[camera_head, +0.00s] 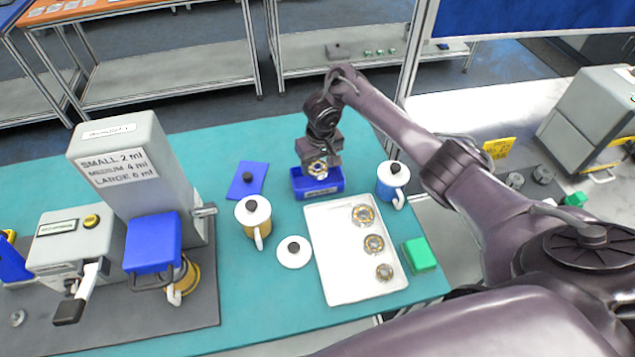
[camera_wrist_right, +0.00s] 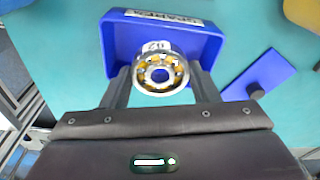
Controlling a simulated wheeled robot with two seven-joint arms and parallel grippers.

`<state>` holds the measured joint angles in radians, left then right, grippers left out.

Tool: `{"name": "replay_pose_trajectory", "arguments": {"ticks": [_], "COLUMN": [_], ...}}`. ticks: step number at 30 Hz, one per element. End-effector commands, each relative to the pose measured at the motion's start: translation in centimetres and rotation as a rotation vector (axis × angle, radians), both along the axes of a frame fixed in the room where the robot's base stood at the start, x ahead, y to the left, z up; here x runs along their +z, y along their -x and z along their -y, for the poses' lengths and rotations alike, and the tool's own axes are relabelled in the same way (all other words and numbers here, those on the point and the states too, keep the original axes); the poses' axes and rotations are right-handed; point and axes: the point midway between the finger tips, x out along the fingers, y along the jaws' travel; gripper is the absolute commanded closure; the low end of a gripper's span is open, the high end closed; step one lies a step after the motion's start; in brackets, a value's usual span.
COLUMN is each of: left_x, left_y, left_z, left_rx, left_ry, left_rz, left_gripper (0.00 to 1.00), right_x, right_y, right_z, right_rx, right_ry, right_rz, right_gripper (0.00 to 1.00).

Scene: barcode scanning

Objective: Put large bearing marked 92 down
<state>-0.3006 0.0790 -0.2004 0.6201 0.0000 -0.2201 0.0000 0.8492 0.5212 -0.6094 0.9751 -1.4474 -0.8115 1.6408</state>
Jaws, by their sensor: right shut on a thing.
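The large bearing (camera_wrist_right: 160,70) has a silver ring with amber balls and a white label that seems to read 92, upside down in the right wrist view. My right gripper (camera_wrist_right: 158,80) is shut on it. In the head view the bearing (camera_head: 318,169) hangs below my right gripper (camera_head: 318,162), over the blue bin (camera_head: 325,190). The bin also shows behind the bearing in the right wrist view (camera_wrist_right: 202,40), with a label on its rim. I cannot tell whether the bearing touches the bin. My left gripper is not in view.
A white tray (camera_head: 333,285) with several bearings lies in front of the bin. A blue-and-white mug (camera_head: 392,180), a yellow mug (camera_head: 254,220), a white lid (camera_head: 294,252), a blue plate (camera_head: 247,182) and a green block (camera_head: 419,255) stand nearby. A grey dispenser (camera_head: 150,170) is at left.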

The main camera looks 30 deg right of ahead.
Motion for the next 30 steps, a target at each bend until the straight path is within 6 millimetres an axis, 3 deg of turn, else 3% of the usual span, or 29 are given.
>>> {"name": "replay_pose_trajectory", "arguments": {"ticks": [13,26,27,30], "left_x": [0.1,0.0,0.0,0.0], "left_y": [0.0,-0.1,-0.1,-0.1], "left_z": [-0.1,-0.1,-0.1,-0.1], "left_rx": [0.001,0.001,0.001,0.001], "left_ry": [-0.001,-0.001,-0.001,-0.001], "left_rz": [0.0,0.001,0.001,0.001], "left_gripper": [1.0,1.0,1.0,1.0], "right_x": [-5.0,-5.8,-5.8,-5.8], "right_y": [-0.1,-0.1,-0.1,-0.1], "right_z": [0.0,0.0,0.0,0.0], "right_rx": [-0.001,0.0,0.0,0.0], "right_ry": [-0.001,-0.001,-0.001,-0.001], "right_rz": [0.001,0.004,0.003,0.003], "right_gripper": [0.76,0.76,0.43,0.29]}}
